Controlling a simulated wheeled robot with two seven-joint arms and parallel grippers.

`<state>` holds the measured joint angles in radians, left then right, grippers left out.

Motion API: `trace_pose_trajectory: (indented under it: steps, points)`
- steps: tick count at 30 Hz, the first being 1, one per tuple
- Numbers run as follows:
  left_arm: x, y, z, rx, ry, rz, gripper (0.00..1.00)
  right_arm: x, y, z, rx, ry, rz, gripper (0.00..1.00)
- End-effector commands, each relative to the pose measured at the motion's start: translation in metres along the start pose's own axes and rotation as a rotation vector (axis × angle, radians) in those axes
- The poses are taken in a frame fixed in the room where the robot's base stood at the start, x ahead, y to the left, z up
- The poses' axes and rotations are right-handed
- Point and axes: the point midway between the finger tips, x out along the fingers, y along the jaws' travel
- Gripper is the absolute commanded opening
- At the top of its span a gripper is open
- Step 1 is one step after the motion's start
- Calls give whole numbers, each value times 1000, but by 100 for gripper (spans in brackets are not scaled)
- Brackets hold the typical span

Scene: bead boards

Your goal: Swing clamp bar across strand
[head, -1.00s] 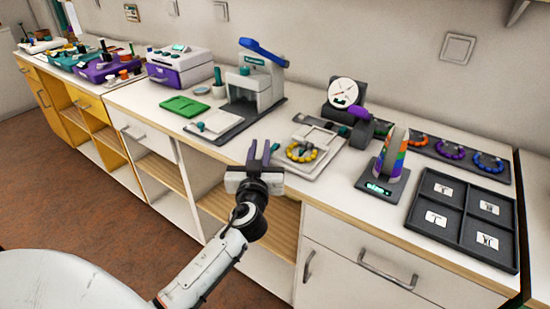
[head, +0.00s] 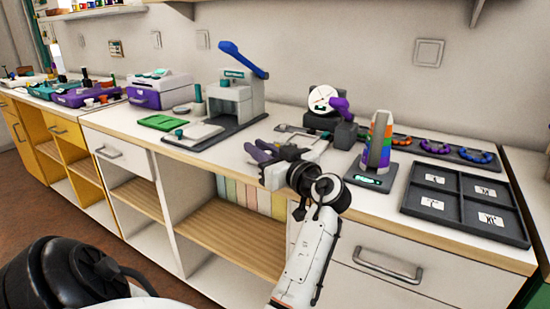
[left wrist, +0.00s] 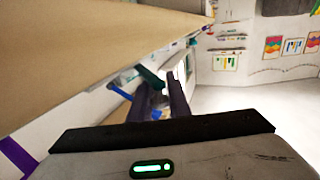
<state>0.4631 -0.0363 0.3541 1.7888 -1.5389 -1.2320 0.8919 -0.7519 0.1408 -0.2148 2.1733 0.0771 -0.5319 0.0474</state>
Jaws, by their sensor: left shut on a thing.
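My left gripper (head: 262,153) is at the front left of the pale bead board (head: 318,146), low over the counter's front edge. Its purple fingers are shut on what appears to be the end of the clamp bar, which the fingers mostly hide. In the left wrist view the two fingers (left wrist: 160,100) point along the counter, with a small teal part just beyond them. The yellow bead strand on the board is hidden behind my gripper and wrist in the head view. My right gripper is not in view.
Behind the board stands a white dial device (head: 323,101) with a purple lever. A rainbow stand (head: 378,142) and a dark divided tray (head: 463,207) are to the right. A press with a blue handle (head: 238,90) and a green mat (head: 163,122) are to the left.

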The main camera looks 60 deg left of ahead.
Motion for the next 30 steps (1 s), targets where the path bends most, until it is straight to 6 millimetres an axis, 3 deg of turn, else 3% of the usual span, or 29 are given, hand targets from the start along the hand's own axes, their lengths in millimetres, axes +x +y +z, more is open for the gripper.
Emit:
trace_pose_trajectory:
  steps: [14, 15, 17, 26, 30]
  points:
    - [4, -4, -2, -1, 4, -23, 0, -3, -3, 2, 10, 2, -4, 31]
    - [4, -4, -2, -1, 4, -23, 23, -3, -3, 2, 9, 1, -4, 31]
    - [4, -3, -2, -1, 4, -22, 33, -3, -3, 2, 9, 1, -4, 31]
    - [2, -3, -1, 0, 2, -20, 35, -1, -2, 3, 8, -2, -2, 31]
    - [-10, -2, 0, 1, 0, -19, 35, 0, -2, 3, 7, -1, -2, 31]
